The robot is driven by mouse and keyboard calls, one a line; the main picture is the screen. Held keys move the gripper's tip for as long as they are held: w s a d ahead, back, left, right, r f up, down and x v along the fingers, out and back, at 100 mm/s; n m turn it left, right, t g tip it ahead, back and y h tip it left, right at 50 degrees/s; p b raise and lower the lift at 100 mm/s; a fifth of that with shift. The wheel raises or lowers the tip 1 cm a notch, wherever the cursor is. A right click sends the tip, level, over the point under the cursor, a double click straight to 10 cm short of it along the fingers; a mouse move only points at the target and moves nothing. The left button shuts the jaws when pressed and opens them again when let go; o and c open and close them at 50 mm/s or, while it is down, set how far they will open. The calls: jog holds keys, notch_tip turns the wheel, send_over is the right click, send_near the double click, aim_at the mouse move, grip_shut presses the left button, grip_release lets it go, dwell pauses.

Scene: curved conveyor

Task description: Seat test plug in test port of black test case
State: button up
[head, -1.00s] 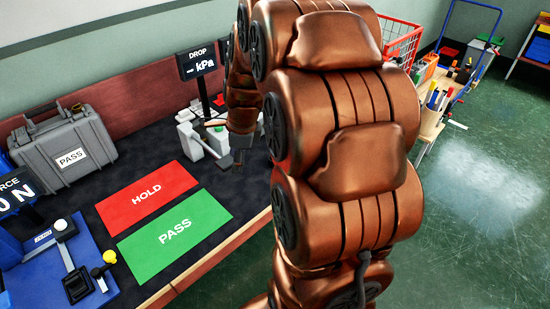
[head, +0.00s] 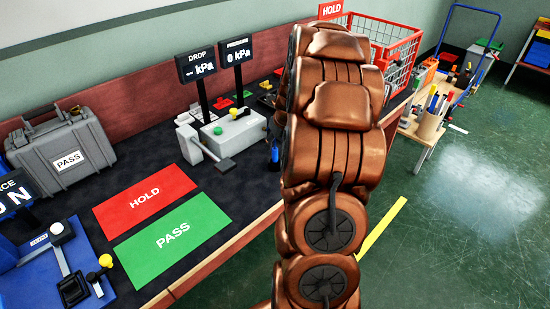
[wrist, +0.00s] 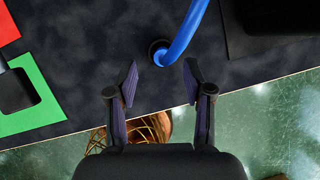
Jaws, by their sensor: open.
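In the wrist view a blue hose-like piece (wrist: 188,30) comes in from the top and curves down to a black round end (wrist: 158,50) on the dark table; this may be the test plug. My gripper (wrist: 158,80) is open and empty, its two fingers spread just below the blue piece in the picture. In the head view my arm hides the gripper, and a bit of blue (head: 275,152) shows beside the arm. I cannot make out the black test case or its port for certain. A dark flat shape (wrist: 255,30) lies at the upper right of the wrist view.
A grey test station (head: 235,130) with a lever and two kPa displays stands at the back. Red HOLD (head: 145,200) and green PASS (head: 175,235) mats lie left of it. A grey case (head: 70,155), blue fixture (head: 35,270) and red basket (head: 390,50) are around.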

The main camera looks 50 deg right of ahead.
aim_at(275, 149)
jog(key=shift+p+x, duration=0.7)
jog(key=shift+x, duration=1.9)
jog(key=shift+s+d, duration=0.15)
grip_shut()
